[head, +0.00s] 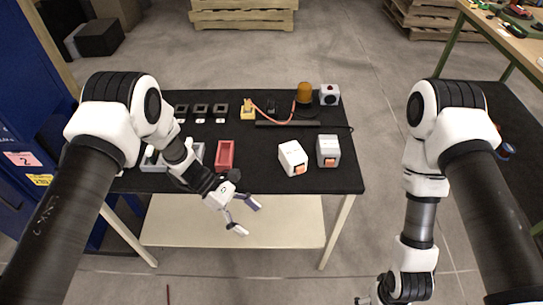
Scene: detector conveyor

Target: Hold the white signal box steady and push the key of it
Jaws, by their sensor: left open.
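Two white boxes stand on the black table top, right of its middle. The left white box (291,155) is turned at an angle and has an orange key (298,169) low on its near face. The right white box (328,147) is squarer to the table edge, with a grey top and an orange key (330,162). I cannot tell which is the signal box. My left gripper (246,216) is open and empty, in front of the table's near edge, left of both boxes. My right gripper (368,300) is mostly cut off at the bottom edge, away from the boxes.
A red tray (225,153) and grey trays lie on the table's left. Behind are black square parts (201,109), a yellow part (248,110), a dark bar (287,123), an amber lamp (304,93) and a white box with a dark round face (329,94).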

